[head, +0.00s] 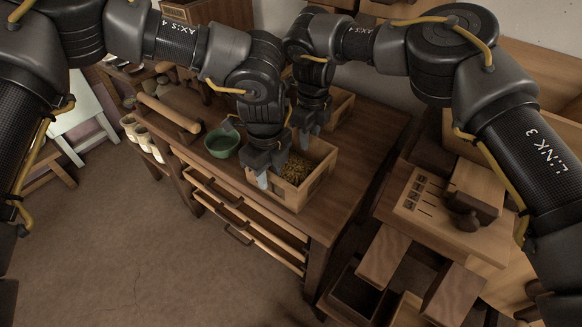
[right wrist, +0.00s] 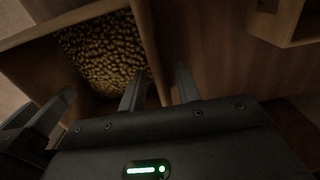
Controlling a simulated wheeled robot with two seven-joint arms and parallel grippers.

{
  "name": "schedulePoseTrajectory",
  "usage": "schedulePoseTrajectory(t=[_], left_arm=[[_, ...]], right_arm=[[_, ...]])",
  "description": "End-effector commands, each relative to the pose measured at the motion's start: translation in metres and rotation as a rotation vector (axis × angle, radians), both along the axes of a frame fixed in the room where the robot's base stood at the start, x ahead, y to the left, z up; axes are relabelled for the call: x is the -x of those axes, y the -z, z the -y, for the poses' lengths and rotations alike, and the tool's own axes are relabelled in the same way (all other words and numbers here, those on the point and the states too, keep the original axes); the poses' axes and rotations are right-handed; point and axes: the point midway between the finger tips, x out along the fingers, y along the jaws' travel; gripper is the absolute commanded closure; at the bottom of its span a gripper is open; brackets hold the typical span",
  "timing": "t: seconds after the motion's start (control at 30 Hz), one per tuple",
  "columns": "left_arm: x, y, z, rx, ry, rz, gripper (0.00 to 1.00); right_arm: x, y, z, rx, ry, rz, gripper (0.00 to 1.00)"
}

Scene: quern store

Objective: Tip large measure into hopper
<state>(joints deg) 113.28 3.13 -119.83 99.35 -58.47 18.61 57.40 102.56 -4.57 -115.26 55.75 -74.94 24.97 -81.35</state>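An open wooden box of yellow-brown grain (head: 320,180), which looks like the large measure, stands on the wooden bench; its wall and grain also show in the right wrist view (right wrist: 104,50). My left gripper (head: 271,180) points down at the box's left side, one pale fingertip outside the front wall; its grip is not clear. My right gripper (head: 311,138) is at the box's far side; its fingers (right wrist: 160,88) are apart in the right wrist view, near the wall, with a gap between them. I cannot pick out the hopper with certainty.
A green bowl (head: 222,142) sits left of the box. A second wooden box (head: 343,108) stands behind it. A wooden roller-like piece (head: 168,113) lies at the bench's left. Wooden blocks and crates (head: 383,256) crowd the right side. The floor in front is clear.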

Motion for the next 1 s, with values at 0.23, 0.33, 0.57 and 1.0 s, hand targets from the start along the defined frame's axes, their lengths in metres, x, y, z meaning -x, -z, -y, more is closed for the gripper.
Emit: schedulePoseTrajectory(t=[0.23, 0.33, 0.57, 1.0], left_arm=[[0.0000, 0.0139, 0.0000, 0.000, -0.001, 0.000, 0.67], [-0.0001, 0.0147, 0.0000, 0.001, -0.001, 0.001, 0.67], [0.0000, 0.0145, 0.0000, 0.001, -0.001, 0.001, 0.74], [0.0000, 0.0143, -0.0001, 0.000, -0.001, 0.000, 1.00]], right_arm=[[0.0002, 0.0139, 0.0002, 0.000, 0.001, 0.000, 0.67], [0.0000, 0.0146, 0.0002, 0.000, 0.001, 0.000, 0.67], [0.0001, 0.0146, 0.0003, 0.000, 0.001, 0.000, 0.74], [0.0000, 0.0143, 0.0003, 0.000, 0.001, 0.000, 1.00]])
